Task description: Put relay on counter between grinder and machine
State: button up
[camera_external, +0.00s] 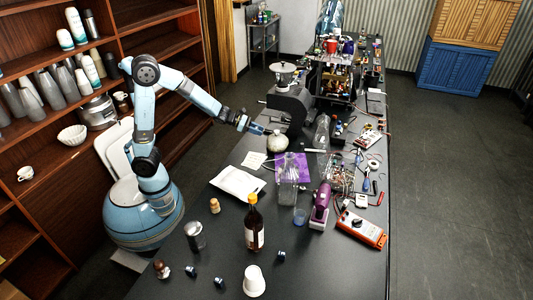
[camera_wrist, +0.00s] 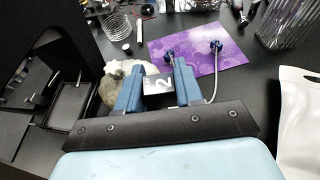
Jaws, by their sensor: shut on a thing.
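My gripper (camera_external: 258,129) is stretched out over the counter (camera_external: 325,265), beside a dark grey appliance that looks like the grinder (camera_external: 290,103). In the wrist view, my gripper (camera_wrist: 158,85) has its blue fingers closed on a small dark block with a pale, marked face, which looks like the relay (camera_wrist: 158,84). The relay cannot be made out in the external view. An open-framed unit with exposed parts, apparently the machine (camera_external: 330,78), stands farther back on the counter. A dark appliance (camera_wrist: 62,100) fills the left of the wrist view.
A pale round pot (camera_external: 277,142) is close below my gripper. A clear glass vessel (camera_external: 322,133) and loose parts crowd the counter's right. The pouch (camera_wrist: 300,115) also shows in the wrist view.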

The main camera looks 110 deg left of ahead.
jog(key=d+f+m+g+h, duration=0.15)
jog(key=d+m+h, duration=0.55)
jog(key=d, duration=1.3)
send_over(270, 181)
jog(key=shift+n+t+h, duration=0.25)
jog(key=shift+n+h, duration=0.05)
jog(key=f, duration=0.9)
jog(key=shift+s+f, duration=0.2)
jog(key=shift+f, duration=0.05)
jog(key=shift+w+a+f, duration=0.1)
jog(key=shift+w+f, duration=0.1)
jog(key=shift+f, duration=1.65)
jog(key=o, duration=0.7)
jog(key=shift+f, duration=0.1)
jog(key=shift+o, duration=0.2)
